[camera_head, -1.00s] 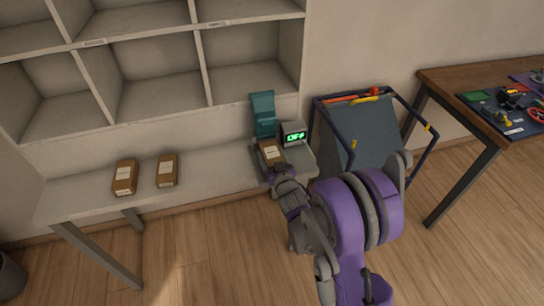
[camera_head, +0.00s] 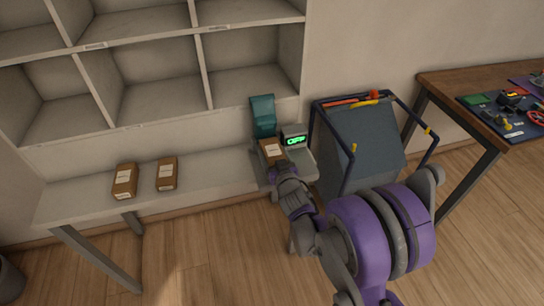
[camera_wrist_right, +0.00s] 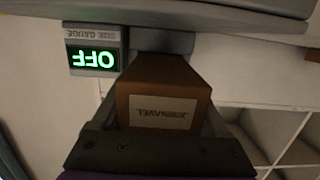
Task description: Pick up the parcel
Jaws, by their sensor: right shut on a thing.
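Two more brown parcels stand on the shelf ledge at left: one (camera_head: 125,181) and another (camera_head: 167,173). My left gripper is not in view.
The gauge display (camera_head: 295,141) reads OFF in green. A teal panel (camera_head: 263,115) stands behind it. Empty pigeonholes (camera_head: 160,88) are above the ledge. A blue-framed bin (camera_head: 360,140) stands to the right, then a wooden table (camera_head: 455,85) with parts on a mat.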

